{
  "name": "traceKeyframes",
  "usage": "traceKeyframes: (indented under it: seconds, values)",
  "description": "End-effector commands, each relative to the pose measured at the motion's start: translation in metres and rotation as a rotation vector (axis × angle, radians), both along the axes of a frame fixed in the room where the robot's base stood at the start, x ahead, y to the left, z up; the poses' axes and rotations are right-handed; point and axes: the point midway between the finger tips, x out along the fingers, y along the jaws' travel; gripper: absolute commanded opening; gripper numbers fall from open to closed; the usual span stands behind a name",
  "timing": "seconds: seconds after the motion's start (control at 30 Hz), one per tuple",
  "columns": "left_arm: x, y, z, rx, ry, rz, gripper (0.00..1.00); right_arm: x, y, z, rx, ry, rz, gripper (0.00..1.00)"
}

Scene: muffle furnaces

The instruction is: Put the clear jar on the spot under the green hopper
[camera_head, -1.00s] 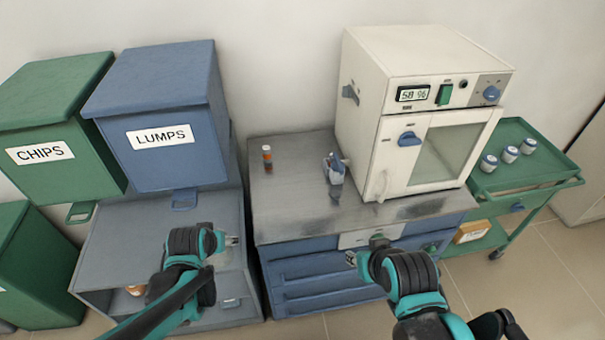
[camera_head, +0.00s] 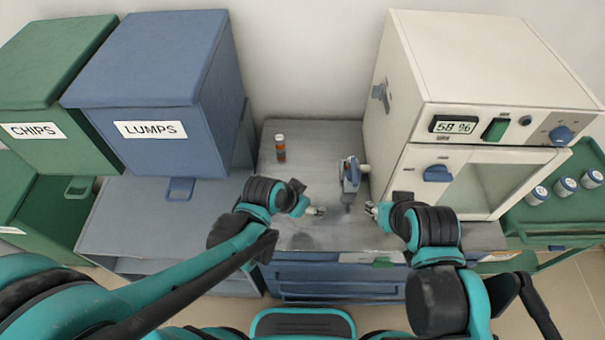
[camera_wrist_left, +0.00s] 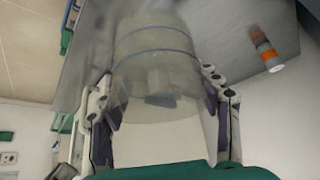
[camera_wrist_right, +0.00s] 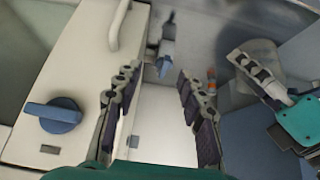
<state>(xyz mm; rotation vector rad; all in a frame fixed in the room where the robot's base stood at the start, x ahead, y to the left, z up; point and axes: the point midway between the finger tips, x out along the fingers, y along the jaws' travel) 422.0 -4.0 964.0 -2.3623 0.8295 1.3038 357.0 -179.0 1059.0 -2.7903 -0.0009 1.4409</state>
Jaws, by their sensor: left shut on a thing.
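The clear jar (camera_wrist_left: 155,75) is between the fingers of my left gripper in the left wrist view, see-through with thin blue lines around it. My left gripper (camera_head: 316,211) is shut on it above the steel worktop; the jar is hard to make out in the head view. My right gripper (camera_head: 371,209) is open and empty, facing it from the right, as the right wrist view (camera_wrist_right: 155,85) shows. The green hopper (camera_head: 60,135), labelled CHIPS, is at the far left with a green outlet loop (camera_head: 78,187) below. I cannot make out the spot under it.
The blue LUMPS hopper (camera_head: 160,100) stands between the green hopper and the worktop (camera_head: 310,140). An orange-banded vial (camera_head: 280,148) and a blue-grey tool (camera_head: 350,178) stand on the worktop. A white furnace (camera_head: 480,110) is on the right, beside a green cart (camera_head: 565,215) with several small jars.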

Motion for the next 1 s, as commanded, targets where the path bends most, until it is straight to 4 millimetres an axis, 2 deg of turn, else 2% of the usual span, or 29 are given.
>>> traceKeyframes:
  seconds: [0.07,0.17,0.27,0.5,0.6,0.7,0.87,1.0]
  values:
    - [-0.011,-0.016,0.005,-0.002,-0.003,-0.068,0.34,0.000,0.000,0.005,0.000,0.000,0.000,0.40]
    - [-0.012,-0.024,0.002,-0.004,-0.004,-0.108,0.34,0.000,0.000,0.003,0.000,0.000,0.000,0.40]
    - [0.004,-0.021,-0.010,-0.004,-0.005,-0.112,0.34,0.000,0.000,-0.006,0.000,0.000,0.000,0.40]
    - [0.060,-0.006,-0.046,-0.004,-0.005,-0.110,0.34,0.000,0.000,-0.029,0.000,0.000,0.000,0.40]
    - [0.078,-0.001,-0.057,-0.003,-0.005,-0.110,0.34,0.000,0.000,-0.035,0.000,0.000,0.000,0.40]
    - [0.090,0.001,-0.063,-0.004,-0.006,-0.111,0.34,0.000,0.000,-0.038,0.000,0.000,0.000,0.40]
    - [0.096,0.003,-0.069,-0.004,-0.005,-0.112,0.34,0.000,0.000,-0.041,0.000,0.000,0.000,0.40]
    - [0.096,0.003,-0.088,-0.004,-0.005,-0.112,0.34,0.000,0.000,-0.051,0.000,0.000,0.000,0.40]
